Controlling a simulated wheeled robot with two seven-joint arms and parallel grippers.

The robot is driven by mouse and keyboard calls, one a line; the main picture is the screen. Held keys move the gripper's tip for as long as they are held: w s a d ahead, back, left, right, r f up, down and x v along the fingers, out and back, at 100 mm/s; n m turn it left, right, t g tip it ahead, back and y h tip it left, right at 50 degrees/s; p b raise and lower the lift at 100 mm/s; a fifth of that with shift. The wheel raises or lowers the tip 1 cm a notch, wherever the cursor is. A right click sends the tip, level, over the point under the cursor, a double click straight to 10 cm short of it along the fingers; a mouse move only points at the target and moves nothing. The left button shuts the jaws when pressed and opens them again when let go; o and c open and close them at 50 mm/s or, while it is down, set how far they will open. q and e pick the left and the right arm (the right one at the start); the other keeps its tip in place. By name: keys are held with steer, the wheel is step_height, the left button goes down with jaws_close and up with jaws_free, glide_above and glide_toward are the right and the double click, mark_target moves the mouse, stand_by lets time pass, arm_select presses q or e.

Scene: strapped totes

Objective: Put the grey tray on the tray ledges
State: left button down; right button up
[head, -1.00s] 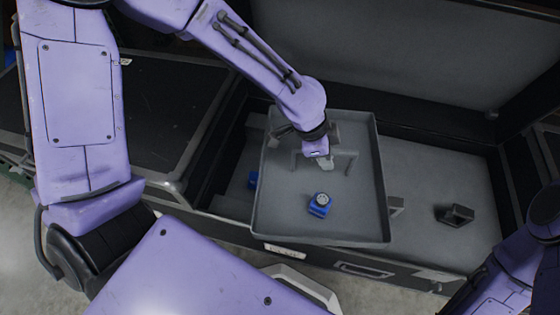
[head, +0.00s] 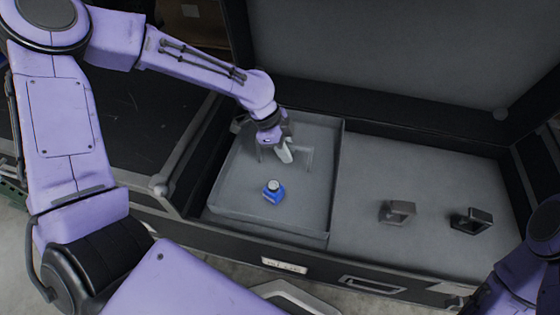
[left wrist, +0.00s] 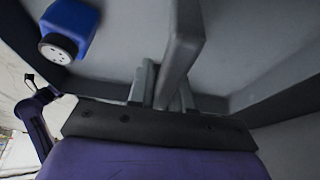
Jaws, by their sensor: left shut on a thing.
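The grey tray (head: 310,208) is a shallow square tray with a raised handle bar in its middle. In the head view it sits inside the left part of the open dark case, near the case's left wall. My left gripper (head: 284,152) is shut on the tray's handle; the handle bar also shows between the fingers in the left wrist view (left wrist: 181,60). A blue object with a pale round top (head: 273,191) stands in the tray. The ledges are hidden under the tray, and I cannot tell whether it rests on them. My right gripper is out of view.
The open case has a front wall with a label (head: 284,265) and a raised lid (head: 370,60) behind. Right of the tray, a grey bracket-like piece (head: 397,211) and a dark one (head: 471,219) stand on the grey surface. A dark closed case top (head: 140,120) lies left.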

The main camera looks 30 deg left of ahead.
mark_target(280, 162)
arm_select(q)
steer(key=shift+w+a+f+b, duration=0.15)
steer(key=shift+a+f, duration=0.25)
steer(key=shift+f, duration=0.15)
steer(key=shift+w+a+f+b, duration=0.1)
steer(key=shift+a+f+b, duration=0.05)
steer(key=shift+a+f, duration=0.3)
step_height(280, 162, down, 4)
steer(key=shift+a+r+b, duration=0.1)
steer(key=shift+a+b, duration=0.05)
steer(key=shift+b, duration=0.9)
steer(key=shift+r, duration=0.2)
steer(key=c, duration=1)
jaws_free()
steer(key=shift+f, duration=0.15)
steer(key=shift+c, duration=0.2)
steer(key=shift+r+p, duration=0.35)
steer(key=shift+r, duration=0.05)
steer(key=p+v, duration=0.5)
steer(key=v, duration=0.6)
steer(key=shift+a+r, duration=0.2)
steer(key=shift+a, duration=0.05)
